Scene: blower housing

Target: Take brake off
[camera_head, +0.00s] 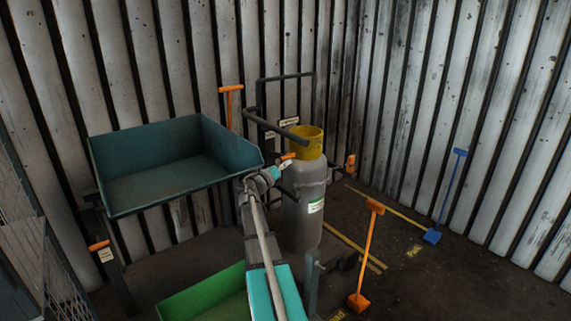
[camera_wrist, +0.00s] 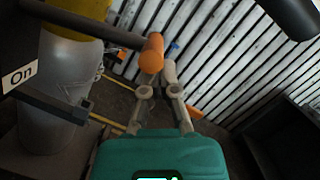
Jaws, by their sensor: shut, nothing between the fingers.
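In the wrist view, a dark lever bar ends in an orange grip (camera_wrist: 152,52) right at my gripper (camera_wrist: 160,68). The grip overlaps the left fingertip; I cannot tell whether they touch. My fingers are shut with nothing between them. In the head view, my gripper (camera_head: 280,172) is beside the grey cylinder with the yellow collar (camera_head: 308,146), and the orange grip (camera_head: 288,156) shows just above my fingers. A white "On" label (camera_wrist: 18,77) is at the left of the wrist view. No part is marked as the brake, so I cannot tell which it is.
A teal tray (camera_head: 150,185) stands left of the cylinder, and a green bin (camera_head: 205,296) is below. Another orange handle (camera_head: 98,245) is at the left. An orange tool (camera_head: 366,245) and a blue tool (camera_head: 448,195) stand at the right. Dark floor is open between them.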

